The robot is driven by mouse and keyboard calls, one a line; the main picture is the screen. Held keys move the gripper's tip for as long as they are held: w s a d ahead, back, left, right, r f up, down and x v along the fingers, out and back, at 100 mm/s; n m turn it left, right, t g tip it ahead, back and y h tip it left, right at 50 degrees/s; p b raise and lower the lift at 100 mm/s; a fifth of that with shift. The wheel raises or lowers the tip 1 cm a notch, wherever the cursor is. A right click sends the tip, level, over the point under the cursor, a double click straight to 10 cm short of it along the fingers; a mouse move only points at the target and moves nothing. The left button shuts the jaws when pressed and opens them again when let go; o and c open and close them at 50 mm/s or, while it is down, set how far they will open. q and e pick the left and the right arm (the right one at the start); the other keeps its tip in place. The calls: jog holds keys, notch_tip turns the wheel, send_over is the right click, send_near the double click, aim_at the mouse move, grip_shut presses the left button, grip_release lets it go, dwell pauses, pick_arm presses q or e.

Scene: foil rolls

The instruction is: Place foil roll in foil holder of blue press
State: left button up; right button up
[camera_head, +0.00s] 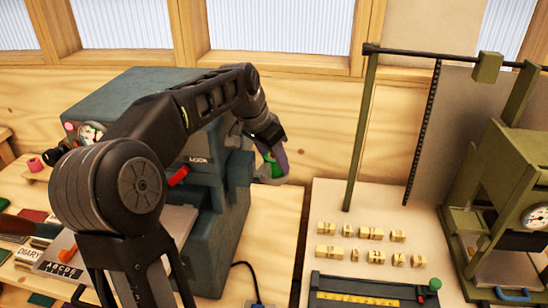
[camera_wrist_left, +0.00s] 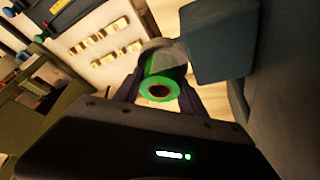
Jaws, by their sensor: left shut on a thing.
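The blue press (camera_head: 235,190) stands left of centre, partly hidden behind my left arm. My left gripper (camera_head: 272,155) is at the press's right side, shut on a green foil roll (camera_head: 268,166). In the left wrist view the roll (camera_wrist_left: 148,88) sits between the fingers of my left gripper (camera_wrist_left: 158,95), its dark open core facing the camera. A grey rounded part (camera_wrist_left: 165,50), possibly the foil holder, lies right behind the roll, beside the press body (camera_wrist_left: 218,45). I cannot tell whether the roll is seated on it. My right gripper is out of view.
An olive-green press (camera_head: 480,195) stands at the right on a pale board. Several brass letter blocks (camera_head: 362,256) lie there, with a dark tool with a yellow scale (camera_head: 365,299) at the front. A gap separates the board from the left table. A wooden wall is behind.

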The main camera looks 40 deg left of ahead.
pick_arm(q)
jog(key=shift+f, duration=0.2)
jog(key=o, duration=1.5)
jog(key=shift+r, duration=0.2)
jog(key=v, duration=1.2)
